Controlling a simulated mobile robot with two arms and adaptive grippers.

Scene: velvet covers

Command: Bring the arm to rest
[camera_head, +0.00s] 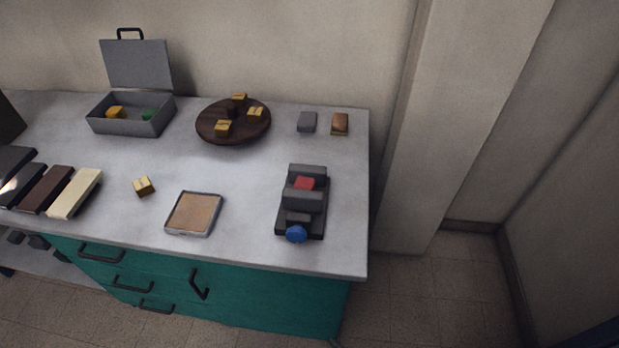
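Neither of my grippers shows in the head view, and no arm can be made out over the counter (255,170). A black device (287,222) with a red block (304,184) in it and a blue knob (296,234) at its front stands at the counter's right. A square tray with a tan surface (194,213) lies near the front edge. A small gold cube (144,187) sits alone to its left. A round dark wooden board (233,132) carries several gold cubes.
An open grey case (130,127) with a yellow and a green block stands at the back left. A grey block (307,122) and a brown block (340,124) lie at the back right. Dark and cream bars (75,193) lie at the left. Teal drawers (230,295) are below.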

